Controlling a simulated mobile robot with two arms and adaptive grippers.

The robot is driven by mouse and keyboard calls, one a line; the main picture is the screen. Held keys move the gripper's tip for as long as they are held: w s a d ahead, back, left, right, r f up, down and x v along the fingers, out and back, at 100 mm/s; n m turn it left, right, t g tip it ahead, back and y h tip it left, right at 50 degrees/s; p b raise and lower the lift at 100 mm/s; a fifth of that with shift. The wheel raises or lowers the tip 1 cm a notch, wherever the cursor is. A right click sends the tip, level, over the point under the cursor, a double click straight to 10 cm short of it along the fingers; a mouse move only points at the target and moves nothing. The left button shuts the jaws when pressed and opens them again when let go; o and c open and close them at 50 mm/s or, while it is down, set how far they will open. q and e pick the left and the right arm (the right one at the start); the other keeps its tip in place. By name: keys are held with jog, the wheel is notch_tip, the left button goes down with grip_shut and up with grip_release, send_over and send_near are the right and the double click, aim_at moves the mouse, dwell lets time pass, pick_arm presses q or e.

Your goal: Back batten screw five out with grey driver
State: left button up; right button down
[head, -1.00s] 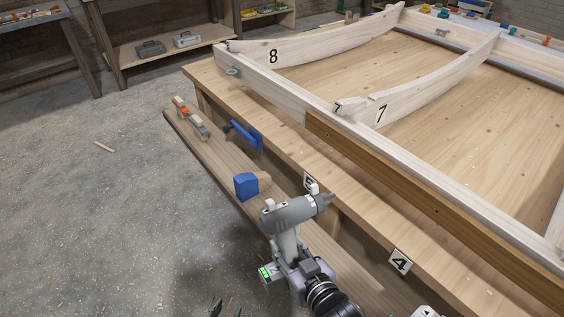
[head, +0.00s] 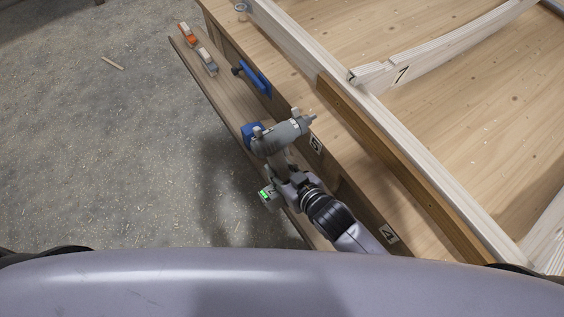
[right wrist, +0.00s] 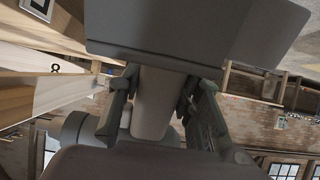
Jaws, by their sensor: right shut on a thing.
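The grey driver (head: 281,136) is in my right gripper (head: 284,166), which is shut on its handle. The driver's nose points right, toward the bench edge near the number 5 plate (head: 315,144). In the right wrist view the fingers close on the driver's grip (right wrist: 155,103). The brown batten (head: 405,173) lies along the outer side of the pale frame rail (head: 432,162), to the right of and apart from the driver. I cannot make out screw five in the batten. My left gripper is not in view.
A low plank shelf (head: 222,92) runs along the bench front. A blue clamp (head: 255,78) is on the bench side. Rib 7 (head: 440,50) rises inside the frame.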

jog(key=shift+r, duration=0.25)
jog(key=shift+r+p, duration=0.1)
jog(key=shift+p, duration=0.5)
jog(key=shift+w+d, duration=0.25)
jog(key=shift+d, duration=0.05)
jog(key=shift+w+d+p, duration=0.25)
jog(key=shift+w+d, duration=0.5)
jog(key=shift+d, duration=0.25)
jog(key=shift+w+d+p, duration=0.2)
jog(key=shift+w+d, duration=0.5)
jog(key=shift+d, duration=0.25)
jog(key=shift+w+d, duration=0.15)
jog(key=shift+w+d, duration=0.2)
jog(key=shift+d, duration=0.2)
